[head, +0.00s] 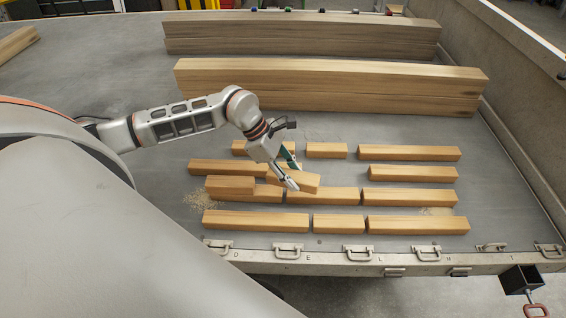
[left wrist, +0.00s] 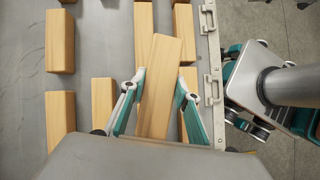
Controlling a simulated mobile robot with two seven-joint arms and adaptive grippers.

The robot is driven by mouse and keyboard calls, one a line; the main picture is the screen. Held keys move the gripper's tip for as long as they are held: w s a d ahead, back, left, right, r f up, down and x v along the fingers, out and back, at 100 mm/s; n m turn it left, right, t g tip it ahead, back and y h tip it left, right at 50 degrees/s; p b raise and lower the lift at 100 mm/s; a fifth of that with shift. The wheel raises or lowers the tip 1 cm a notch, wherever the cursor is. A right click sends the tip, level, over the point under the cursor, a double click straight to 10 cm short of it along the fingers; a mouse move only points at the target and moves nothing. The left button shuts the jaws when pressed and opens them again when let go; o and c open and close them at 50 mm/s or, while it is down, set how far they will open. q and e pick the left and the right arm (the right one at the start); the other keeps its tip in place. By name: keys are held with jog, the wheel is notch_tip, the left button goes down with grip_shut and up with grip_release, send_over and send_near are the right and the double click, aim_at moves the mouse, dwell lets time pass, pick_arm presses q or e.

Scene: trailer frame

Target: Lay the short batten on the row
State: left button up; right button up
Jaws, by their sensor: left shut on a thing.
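My left gripper (head: 291,172) is shut on a short light-wood batten (head: 307,183), with one finger on each side of it. The batten is held tilted, over the second row from the front. In the left wrist view the short batten (left wrist: 162,85) lies between the two fingers. The second row has a left batten (head: 268,194), a middle batten (head: 325,195) and a right batten (head: 408,199). The third row has a left batten (head: 225,167) and a right batten (head: 412,173); my gripper hides part of the space between.
Another short batten (head: 230,184) appears to rest on the second row's left end. The front row (head: 255,220) lies near the trailer edge with its metal handles (head: 357,252). Long stacked beams (head: 330,82) lie behind. Sawdust (head: 200,200) lies at left. Bare deck (head: 510,215) is at right.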

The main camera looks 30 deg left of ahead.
aim_at(284, 169)
pick_arm(q)
jog(key=shift+w+a+r+n+t+p, duration=0.15)
jog(key=shift+a+n+t, duration=0.1)
jog(key=shift+a+n, duration=0.35)
jog(key=shift+s+a+r+n+t+p, duration=0.15)
jog(key=shift+a+n+t, duration=0.1)
jog(key=shift+a+n, duration=0.35)
jog(key=shift+w+a+y, duration=0.2)
jog(key=shift+a+y, duration=0.1)
jog(key=shift+a, duration=0.15)
jog(key=shift+f, duration=0.45)
jog(key=shift+f+b, duration=1.35)
jog(key=shift+f, duration=0.4)
jog(key=shift+f+b, duration=0.55)
jog(key=shift+f, duration=0.65)
